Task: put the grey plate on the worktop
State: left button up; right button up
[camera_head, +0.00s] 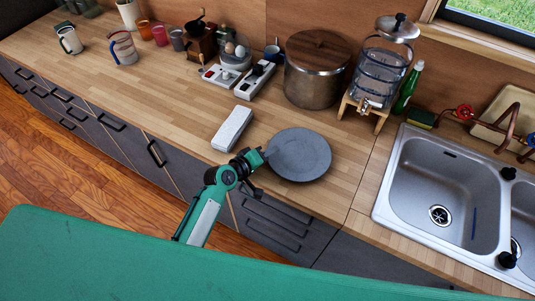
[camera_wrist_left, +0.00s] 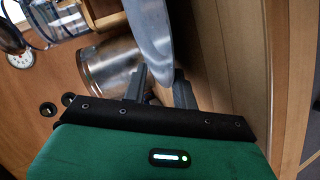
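The grey plate (camera_head: 301,156) is round and dark, over the wooden worktop (camera_head: 190,112) left of the sink. In the left wrist view the plate (camera_wrist_left: 152,28) is seen nearly edge-on, its near rim between my two fingers. My right gripper is in neither view.
A large lidded pot (camera_head: 314,82) and a glass dispenser (camera_head: 381,72) stand behind the plate. A white box-like object (camera_head: 232,128) lies to its left. The sink (camera_head: 437,190) is at right. The worktop's left middle is fairly clear.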

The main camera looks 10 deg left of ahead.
pick_arm(q)
jog(key=shift+s+a+f+g, duration=0.1)
jog(key=shift+s+f, duration=0.1)
jog(key=shift+f, duration=0.2)
jog(key=shift+s+d+f+g, duration=0.1)
jog(key=shift+s+f, duration=0.15)
jog(key=shift+f, duration=0.2)
jog(key=shift+s+a+f+g, duration=0.1)
jog(key=shift+s+f, duration=0.1)
jog(key=shift+f, duration=0.2)
jog(key=shift+s+a+r+b, duration=0.1)
jog(key=shift+s+a+b, duration=0.1)
jog(key=shift+a+b, duration=0.1)
jog(key=w+d+r+b+v, duration=0.1)
jog(key=r+b+v, duration=0.1)
jog(key=v, duration=1)
jog(key=s+a+f+m+g+y, duration=0.2)
jog(key=s+a+m+g+y, duration=0.2)
jog(key=s, duration=0.6)
jog(key=s+a+f+m+g+y, duration=0.2)
jog(key=s+a+m+g+y, duration=0.15)
jog(key=s, duration=0.55)
notch_tip(320, 180, down, 31)
jog(key=m+g, duration=0.1)
jog(key=s+a+f+g, duration=0.1)
jog(key=s+a+f, duration=0.1)
jog(key=s+f, duration=1.7)
jog(key=shift+s+a+f, duration=0.3)
jog(key=shift+s+a, duration=0.05)
